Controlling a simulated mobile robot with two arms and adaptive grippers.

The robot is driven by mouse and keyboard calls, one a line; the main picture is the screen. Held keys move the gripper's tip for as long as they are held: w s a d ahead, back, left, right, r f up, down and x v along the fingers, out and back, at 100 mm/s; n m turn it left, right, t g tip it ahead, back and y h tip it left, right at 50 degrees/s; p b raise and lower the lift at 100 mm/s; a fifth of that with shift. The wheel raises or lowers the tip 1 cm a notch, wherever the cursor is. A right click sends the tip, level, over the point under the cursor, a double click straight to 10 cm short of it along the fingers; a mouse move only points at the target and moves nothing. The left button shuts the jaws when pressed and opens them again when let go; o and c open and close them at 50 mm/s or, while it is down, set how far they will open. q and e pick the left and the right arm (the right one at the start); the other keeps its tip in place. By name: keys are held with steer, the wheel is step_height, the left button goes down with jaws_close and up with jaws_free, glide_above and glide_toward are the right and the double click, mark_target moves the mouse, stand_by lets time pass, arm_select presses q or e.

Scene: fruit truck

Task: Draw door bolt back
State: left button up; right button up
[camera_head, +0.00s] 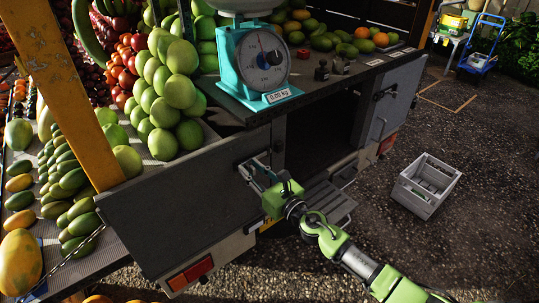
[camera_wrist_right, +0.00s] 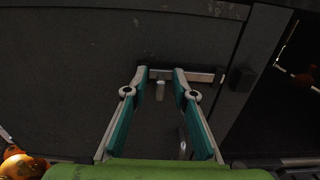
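The dark grey door panel (camera_head: 170,220) is at the left of the truck's dark opening. My right gripper (camera_head: 249,168) reaches to its right-hand edge from the lower right. In the right wrist view the door bolt (camera_wrist_right: 203,76) is a pale horizontal bar on the door, pointing right toward the frame. A short knob (camera_wrist_right: 160,90) hangs below its left end. The fingers of my right gripper (camera_wrist_right: 161,78) are open, one on each side of the knob. I cannot tell whether a finger touches the bar. My left gripper is not in view.
A second grey door (camera_head: 396,92) with a similar bolt is right of the opening. A teal scale (camera_head: 262,62) stands on the counter above. Piled green fruit (camera_head: 168,85) is at the left. A grey crate (camera_head: 425,186) sits on the open ground at right.

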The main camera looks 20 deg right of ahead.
steer(key=shift+v, duration=3.55)
steer(key=s+d+f+m+g+h, duration=0.1)
steer(key=d+f+m+g+h, duration=0.15)
steer(key=f+m, duration=0.55)
steer(key=s+d+f+m+g+h, duration=0.1)
steer(key=s+d+f+m+h, duration=0.2)
steer(key=f, duration=0.8)
steer(key=s+d+f+m+g, duration=0.2)
steer(key=s+f+m, duration=0.2)
steer(key=f, duration=0.4)
steer(key=s+d+f+m+g, duration=0.1)
steer(key=s+d+f+m, duration=0.2)
steer(key=s+f+m, duration=0.35)
steer(key=s+f+m+g+h, duration=0.1)
steer(key=s+f+m+g, duration=0.4)
steer(key=s+f, duration=0.85)
steer(key=s+a+f+m+g, duration=0.1)
steer(key=s+f+m, duration=0.2)
steer(key=s, duration=0.5)
steer(key=s+a+f+m+g, duration=0.2)
steer(key=s+f+m, duration=0.1)
steer(key=s, duration=0.5)
steer(key=s+a+f+m+g, duration=0.1)
steer(key=s+f+m, duration=0.2)
steer(key=s+m, duration=0.2)
steer(key=s, duration=0.3)
steer(key=shift+a, duration=0.35)
